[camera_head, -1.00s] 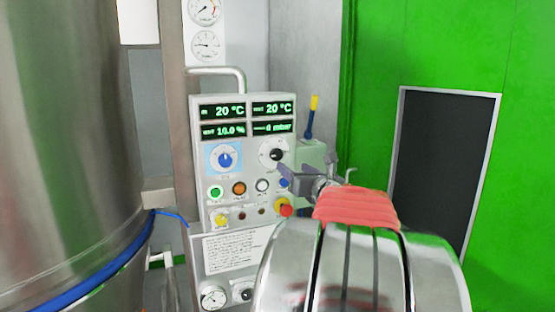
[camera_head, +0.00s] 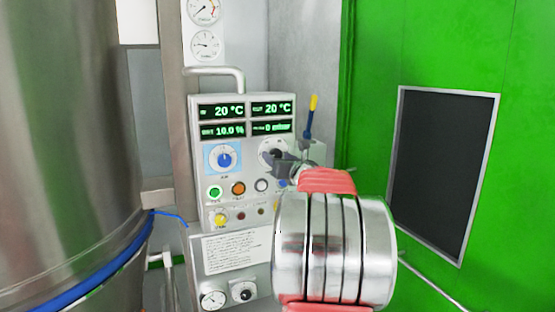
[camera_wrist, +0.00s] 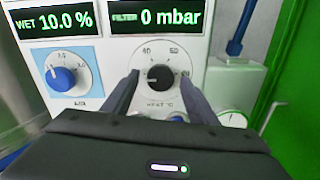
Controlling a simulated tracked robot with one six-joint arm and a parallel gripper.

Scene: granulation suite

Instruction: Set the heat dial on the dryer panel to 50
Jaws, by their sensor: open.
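The dryer panel (camera_head: 205,179) stands upright beside a steel vessel. Its heat dial (camera_wrist: 160,78) is a black knob on a round white scale, with 40 and 50 marked along the top. A pale mark on the knob seems to point left, away from the 50. In the head view, the dial (camera_head: 272,147) is partly hidden by my gripper (camera_head: 282,162). In the wrist view, my gripper (camera_wrist: 160,80) is open, with one finger on each side of the knob. I cannot tell whether the fingers touch it.
A blue air knob (camera_wrist: 61,77) sits left of the heat dial. Buttons (camera_head: 238,188) lie below, with a yellow knob (camera_head: 220,219) lower down. A blue lever with a yellow end (camera_head: 311,112) stands on a box to the right. The steel vessel (camera_head: 70,130) fills the left.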

